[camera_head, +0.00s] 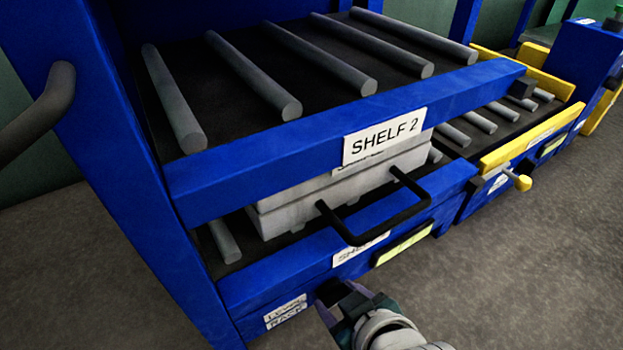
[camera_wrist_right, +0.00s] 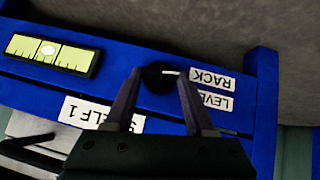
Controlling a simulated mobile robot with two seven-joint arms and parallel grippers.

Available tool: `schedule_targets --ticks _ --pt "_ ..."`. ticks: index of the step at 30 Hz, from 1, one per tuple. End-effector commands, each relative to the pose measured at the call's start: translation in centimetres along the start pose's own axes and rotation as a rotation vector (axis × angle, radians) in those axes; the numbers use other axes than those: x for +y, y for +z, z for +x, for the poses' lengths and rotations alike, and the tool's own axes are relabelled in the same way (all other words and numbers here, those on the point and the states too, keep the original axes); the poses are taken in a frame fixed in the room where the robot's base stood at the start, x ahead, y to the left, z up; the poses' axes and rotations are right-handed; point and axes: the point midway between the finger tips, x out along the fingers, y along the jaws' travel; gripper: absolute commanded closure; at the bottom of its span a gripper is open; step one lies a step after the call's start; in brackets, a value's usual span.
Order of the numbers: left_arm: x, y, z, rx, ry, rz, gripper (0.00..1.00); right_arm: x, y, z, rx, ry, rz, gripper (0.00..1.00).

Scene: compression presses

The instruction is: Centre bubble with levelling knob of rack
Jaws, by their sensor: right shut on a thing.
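The rack's black levelling knob (camera_wrist_right: 158,80), with a white mark on it, sits on the lower blue beam beside the "LEVEL RACK" label (camera_wrist_right: 212,90). My right gripper (camera_wrist_right: 159,74) is shut on the knob, one finger on each side. In the head view the right gripper (camera_head: 329,297) meets the beam's front face and hides most of the knob. The yellow-green level vial (camera_wrist_right: 78,60) is on the same beam and also shows in the head view (camera_head: 403,246). Its pale bubble (camera_wrist_right: 47,50) appears near the middle, between dark marks. My left gripper is not in view.
A black bar handle (camera_head: 375,235) juts out above the beam. Shelf 2 (camera_head: 300,150) with grey rollers overhangs a pale block (camera_head: 300,205) on the lower shelf. A yellow-railed conveyor (camera_head: 530,135) stands to the right. The floor in front is clear.

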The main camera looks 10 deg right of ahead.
Motion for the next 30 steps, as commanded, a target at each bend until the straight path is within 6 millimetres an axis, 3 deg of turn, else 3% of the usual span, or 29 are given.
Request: schedule_targets --ticks 10,11,18,26,30 --pt "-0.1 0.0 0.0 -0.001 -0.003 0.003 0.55 0.0 -0.1 0.0 0.001 0.000 -0.004 1.00" --pt "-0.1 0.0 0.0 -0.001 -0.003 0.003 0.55 0.0 -0.1 0.0 0.001 0.000 -0.004 0.42" --pt "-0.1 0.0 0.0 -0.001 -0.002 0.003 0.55 0.0 -0.1 0.0 0.002 0.001 -0.002 0.15" --pt "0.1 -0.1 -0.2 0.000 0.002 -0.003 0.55 0.0 -0.1 -0.1 0.002 0.001 -0.001 0.15" --pt "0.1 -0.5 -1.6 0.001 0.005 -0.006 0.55 0.1 -0.4 -1.5 0.001 0.001 -0.001 0.15"
